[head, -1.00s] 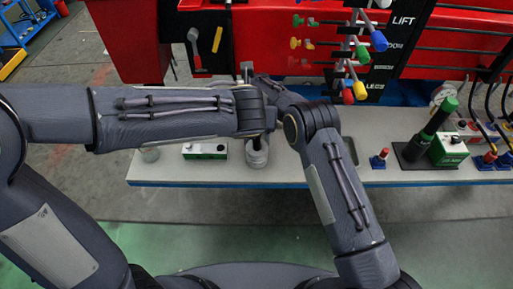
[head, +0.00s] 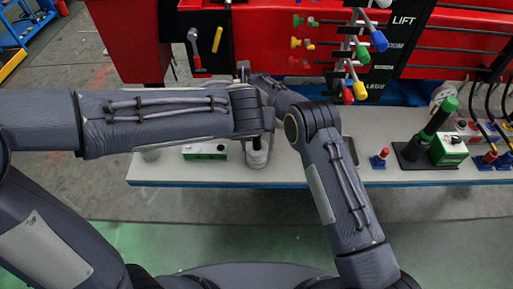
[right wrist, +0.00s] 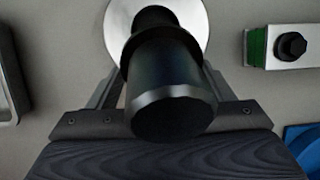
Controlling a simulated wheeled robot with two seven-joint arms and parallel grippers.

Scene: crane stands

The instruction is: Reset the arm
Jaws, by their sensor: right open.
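My left arm (head: 160,118) reaches in from the left across the bench, and its far end covers the middle. Its gripper cannot be made out. My right arm (head: 340,195) comes up from the bottom right and bends toward the upper left, where the left arm's end hides its hand. In the right wrist view my right gripper (right wrist: 160,100) is open, its fingers on either side of a black cylinder (right wrist: 175,108). The cylinder stands on a pale round base (right wrist: 190,18). I cannot tell whether the fingers touch it.
The bench (head: 310,173) carries a green-and-white box (head: 205,152), a small red-topped switch (head: 379,159) and a dark green cylinder (head: 440,117) on the right. Behind it is a red crane panel (head: 280,40) with coloured levers (head: 377,41). Green floor lies in front.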

